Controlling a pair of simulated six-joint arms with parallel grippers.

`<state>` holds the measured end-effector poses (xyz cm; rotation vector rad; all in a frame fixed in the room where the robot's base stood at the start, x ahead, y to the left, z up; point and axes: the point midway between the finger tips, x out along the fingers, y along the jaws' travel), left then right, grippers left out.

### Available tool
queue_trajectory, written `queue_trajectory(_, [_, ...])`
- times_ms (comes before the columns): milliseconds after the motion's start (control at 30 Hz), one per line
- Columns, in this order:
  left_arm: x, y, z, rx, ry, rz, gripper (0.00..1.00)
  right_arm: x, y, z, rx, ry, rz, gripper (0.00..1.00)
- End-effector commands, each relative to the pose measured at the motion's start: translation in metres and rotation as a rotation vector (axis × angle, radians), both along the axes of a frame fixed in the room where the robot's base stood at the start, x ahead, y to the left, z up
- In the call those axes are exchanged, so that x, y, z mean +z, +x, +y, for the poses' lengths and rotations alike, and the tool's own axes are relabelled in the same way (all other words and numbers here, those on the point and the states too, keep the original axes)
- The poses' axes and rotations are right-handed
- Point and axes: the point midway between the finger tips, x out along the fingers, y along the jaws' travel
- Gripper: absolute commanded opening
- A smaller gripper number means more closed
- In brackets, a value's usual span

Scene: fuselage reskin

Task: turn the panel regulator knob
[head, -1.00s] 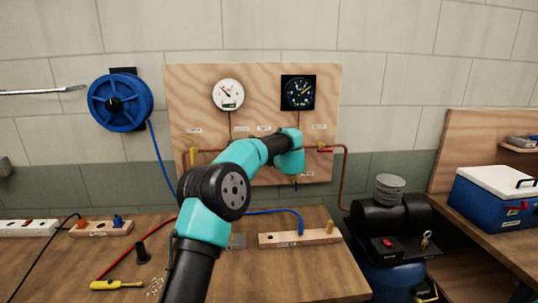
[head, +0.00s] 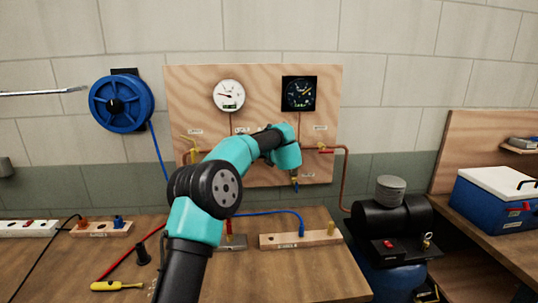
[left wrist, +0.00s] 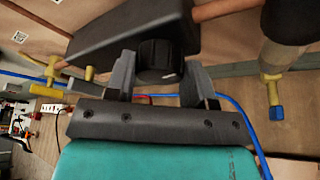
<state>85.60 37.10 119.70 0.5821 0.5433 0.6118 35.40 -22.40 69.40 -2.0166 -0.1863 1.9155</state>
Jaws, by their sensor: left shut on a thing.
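The black regulator knob (left wrist: 160,57) sticks out below a dark regulator body (left wrist: 125,28) in the left wrist view. My left gripper (left wrist: 158,72) has one finger on each side of the knob and is shut on it. In the head view my left arm covers the knob and the gripper. The wooden panel (head: 262,78) carries a white gauge (head: 229,95) and a black gauge (head: 298,93). The white gauge's needle points left. My right gripper is in neither view.
Copper pipe (head: 343,180) runs down the panel's right side towards a compressor (head: 390,215). A yellow fitting with a blue tip (left wrist: 273,95) hangs right of my gripper. A blue hose reel (head: 120,101) is on the wall.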

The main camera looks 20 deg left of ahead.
Motion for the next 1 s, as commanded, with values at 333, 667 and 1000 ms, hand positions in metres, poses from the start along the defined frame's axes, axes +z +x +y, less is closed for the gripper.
queue_trajectory(333, [0.000,0.000,0.000,0.001,0.001,0.001,0.74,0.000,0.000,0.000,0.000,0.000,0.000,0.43])
queue_trajectory(667, [0.001,-0.002,-0.003,0.000,0.001,0.001,0.74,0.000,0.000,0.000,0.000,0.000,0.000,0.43])
queue_trajectory(1000, [0.015,-0.033,-0.032,-0.002,0.001,0.001,0.74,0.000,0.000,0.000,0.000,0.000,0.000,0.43])
